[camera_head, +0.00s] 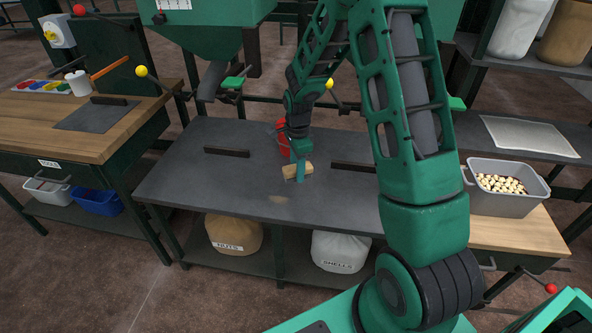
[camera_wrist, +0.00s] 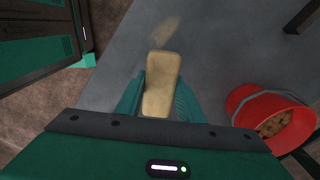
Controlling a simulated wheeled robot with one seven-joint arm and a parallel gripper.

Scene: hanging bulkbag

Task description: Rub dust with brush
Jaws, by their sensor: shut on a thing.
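My gripper (camera_head: 300,173) is over the dark grey table (camera_head: 200,187), near its middle. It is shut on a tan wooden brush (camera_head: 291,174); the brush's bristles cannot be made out. In the wrist view the brush (camera_wrist: 161,86) lies lengthwise between the two green fingers. I cannot tell whether the brush touches the table.
A red bucket (camera_wrist: 268,115) with brown contents stands close to my gripper. Dark bars (camera_head: 227,152) lie at the table's left and right (camera_head: 353,167). A grey bin of nuts (camera_head: 507,188) is at the right. The front left of the table is clear.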

